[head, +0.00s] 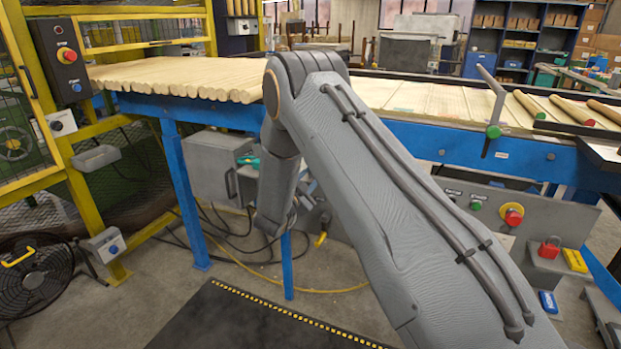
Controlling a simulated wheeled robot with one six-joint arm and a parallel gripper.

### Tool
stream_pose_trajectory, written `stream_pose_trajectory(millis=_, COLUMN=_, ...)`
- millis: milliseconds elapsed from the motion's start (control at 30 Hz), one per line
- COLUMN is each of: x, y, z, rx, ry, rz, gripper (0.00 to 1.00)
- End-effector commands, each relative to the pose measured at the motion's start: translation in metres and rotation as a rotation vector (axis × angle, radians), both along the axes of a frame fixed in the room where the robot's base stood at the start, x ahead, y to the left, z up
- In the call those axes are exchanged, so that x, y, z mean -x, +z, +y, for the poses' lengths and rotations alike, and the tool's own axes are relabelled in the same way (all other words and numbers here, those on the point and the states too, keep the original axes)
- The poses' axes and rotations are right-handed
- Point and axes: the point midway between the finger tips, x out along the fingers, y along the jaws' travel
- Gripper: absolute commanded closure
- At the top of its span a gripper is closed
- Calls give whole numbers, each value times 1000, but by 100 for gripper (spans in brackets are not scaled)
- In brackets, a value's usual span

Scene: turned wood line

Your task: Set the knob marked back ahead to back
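My arm reaches across the middle of the head view and its forearm hangs down in front of a grey control panel under the conveyor. My gripper (308,190) is at the lower end, small and partly hidden by the wrist, so its opening does not show. A small dark knob (325,218) is on the panel close to the right of the wrist. Another black knob (57,126) is on a grey box on the yellow post at the left. No back or ahead lettering is readable, so I cannot tell which is the marked knob or how it is set.
A blue-framed conveyor (410,140) carries pale wood. A right-hand panel holds a red emergency button (514,215), a green button (475,205) and a red padlock (549,247). A fan (35,285) stands at left. Cables cross the floor; a black mat (240,320) lies in front.

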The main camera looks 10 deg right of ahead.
Motion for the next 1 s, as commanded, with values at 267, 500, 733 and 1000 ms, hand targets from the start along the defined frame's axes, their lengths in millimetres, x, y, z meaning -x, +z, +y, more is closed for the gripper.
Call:
stream_pose_trajectory(millis=267, x=0, y=0, z=0, rx=88, ry=-1, rz=65, gripper=95)
stream_pose_trajectory(millis=500, x=0, y=0, z=0, rx=249, ry=-1, rz=182, gripper=95)
stream_pose_trajectory(millis=733, x=1, y=-1, z=0, rx=426, ry=0, rz=311, gripper=95)
stream_pose_trajectory(millis=1000, x=1, y=-1, z=0, rx=620, ry=0, rz=452, gripper=95)
